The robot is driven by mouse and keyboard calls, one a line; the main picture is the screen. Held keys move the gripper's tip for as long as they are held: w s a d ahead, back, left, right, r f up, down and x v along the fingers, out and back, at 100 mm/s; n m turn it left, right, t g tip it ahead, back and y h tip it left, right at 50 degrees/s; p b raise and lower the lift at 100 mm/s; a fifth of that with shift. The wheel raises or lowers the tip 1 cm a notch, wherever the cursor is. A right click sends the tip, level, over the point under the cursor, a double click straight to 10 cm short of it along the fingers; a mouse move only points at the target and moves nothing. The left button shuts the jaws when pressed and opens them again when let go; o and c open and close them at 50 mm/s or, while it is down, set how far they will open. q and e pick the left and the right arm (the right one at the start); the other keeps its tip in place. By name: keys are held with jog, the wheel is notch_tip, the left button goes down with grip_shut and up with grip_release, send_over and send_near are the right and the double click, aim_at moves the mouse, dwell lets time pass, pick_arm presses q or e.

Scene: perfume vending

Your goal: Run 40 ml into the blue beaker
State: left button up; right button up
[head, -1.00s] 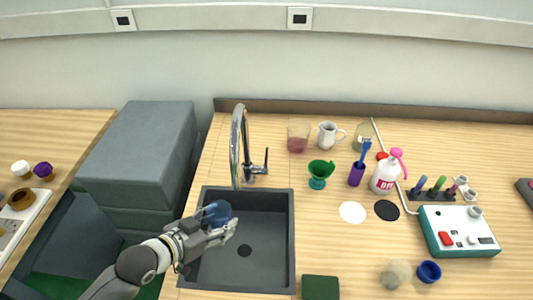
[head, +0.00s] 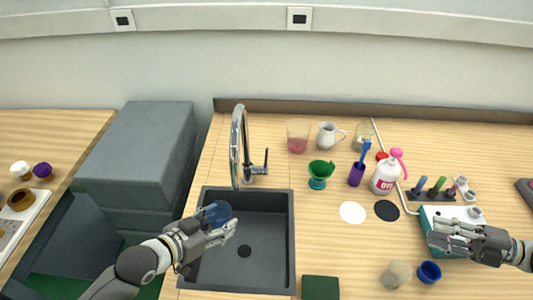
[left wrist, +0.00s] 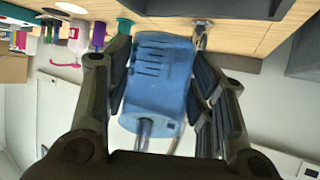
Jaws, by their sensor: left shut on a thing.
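The blue beaker (head: 215,211) is held over the left part of the dark sink (head: 265,243), just below and left of the tap's spout. My left gripper (head: 222,230) is shut on it. In the left wrist view, the translucent blue beaker (left wrist: 158,75), with dark graduation marks, sits between both fingers. No liquid can be made out in it. The chrome tap (head: 237,150) stands behind the sink, with its lever (head: 266,162) on the right. My right gripper (head: 450,237) is over the teal device at the right; whether its fingers are open is unclear.
A teal device (head: 428,214) is partly hidden by my right arm. A pink-topped bottle (head: 384,180), green cup (head: 320,170), purple holder (head: 356,175), white jug (head: 328,135) and pink-liquid beaker (head: 298,138) stand right of the tap.

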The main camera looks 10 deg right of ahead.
jog(key=w+a+f+n+y, duration=0.1)
jog(key=w+a+f+n, duration=0.2)
jog(key=w+a+n, duration=0.65)
jog(key=n+t+h, duration=0.2)
jog(key=n+t, duration=0.1)
jog(key=n, duration=0.6)
send_over(267, 167)
jog(key=shift+w+a+r, duration=0.1)
jog(key=shift+w+r, duration=0.1)
jog(key=shift+r, duration=0.05)
jog(key=shift+c, duration=0.5)
grip_shut()
